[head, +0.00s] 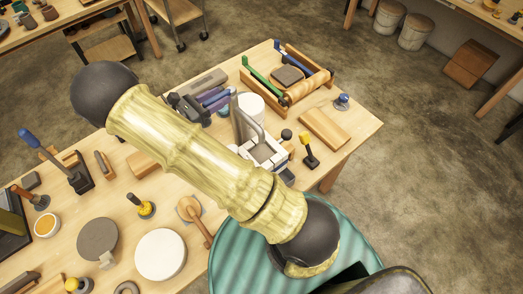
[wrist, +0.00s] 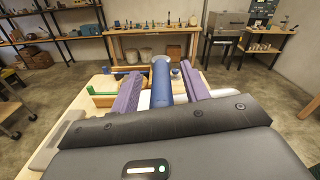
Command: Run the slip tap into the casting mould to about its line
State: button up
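My gripper (head: 216,100) is open beside the grey stand in the head view. In the wrist view its two purple fingers stand either side of a blue rounded bar (wrist: 162,80), apparently the tap's handle, with gaps on both sides. A white block (head: 268,157), apparently the casting mould, sits right of my arm with a grey area at its top; I cannot make out a fill line. A grey curved spout (head: 254,126) arches above it from the grey upright panel (head: 237,118). No stream of slip can be made out. My arm covers part of the mould's surroundings.
A white round container (head: 251,104) stands behind the spout. A wooden tray (head: 307,87) with green and blue tools lies at the back. A wooden block (head: 324,128) and a yellow-handled tool (head: 308,148) lie right of the mould. Several discs and tools crowd the table's left.

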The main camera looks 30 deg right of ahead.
jog(key=shift+a, duration=0.1)
jog(key=s+a+p, duration=0.1)
jog(key=a, duration=0.5)
jog(key=shift+s+a, duration=0.3)
jog(key=shift+a, duration=0.05)
dwell(0.4)
dwell(0.5)
notch_tip(320, 180, up, 10)
jog(key=p, duration=1)
